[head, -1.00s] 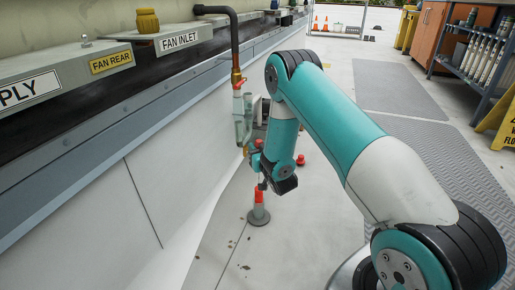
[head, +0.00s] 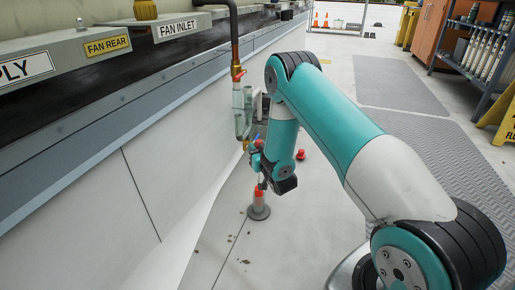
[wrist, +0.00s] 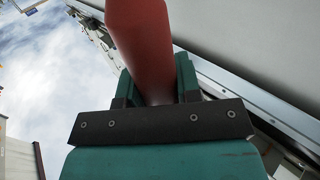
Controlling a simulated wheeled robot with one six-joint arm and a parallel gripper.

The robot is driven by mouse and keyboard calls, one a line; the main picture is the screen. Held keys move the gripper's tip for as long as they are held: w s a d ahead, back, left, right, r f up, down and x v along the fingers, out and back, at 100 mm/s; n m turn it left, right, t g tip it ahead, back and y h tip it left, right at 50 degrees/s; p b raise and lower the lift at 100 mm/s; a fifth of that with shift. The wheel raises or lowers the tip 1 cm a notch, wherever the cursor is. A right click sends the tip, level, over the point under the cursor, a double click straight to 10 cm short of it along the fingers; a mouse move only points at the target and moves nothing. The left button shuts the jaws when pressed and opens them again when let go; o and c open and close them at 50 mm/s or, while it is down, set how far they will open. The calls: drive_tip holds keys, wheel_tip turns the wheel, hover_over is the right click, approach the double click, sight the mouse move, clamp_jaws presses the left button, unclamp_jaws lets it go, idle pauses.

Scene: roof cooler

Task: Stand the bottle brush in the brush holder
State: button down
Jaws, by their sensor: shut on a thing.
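In the head view my gripper (head: 263,180) is low beside the pale wall, pointing down. In the wrist view it is shut on a red cylindrical thing (wrist: 140,45), which looks like the brush handle and runs up between the fingers. Bristles are not visible.
A copper-and-black pipe (head: 236,50) with a grey-green fitting (head: 243,110) comes down the wall beside the gripper. Grey floor mats (head: 400,85) and a shelf rack (head: 485,55) are at right.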

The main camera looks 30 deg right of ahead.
drive_tip(key=shift+f+b, duration=0.65)
drive_tip(key=shift+f, duration=0.4)
drive_tip(key=c, duration=0.7)
unclamp_jaws()
drive_tip(key=shift+c, duration=0.2)
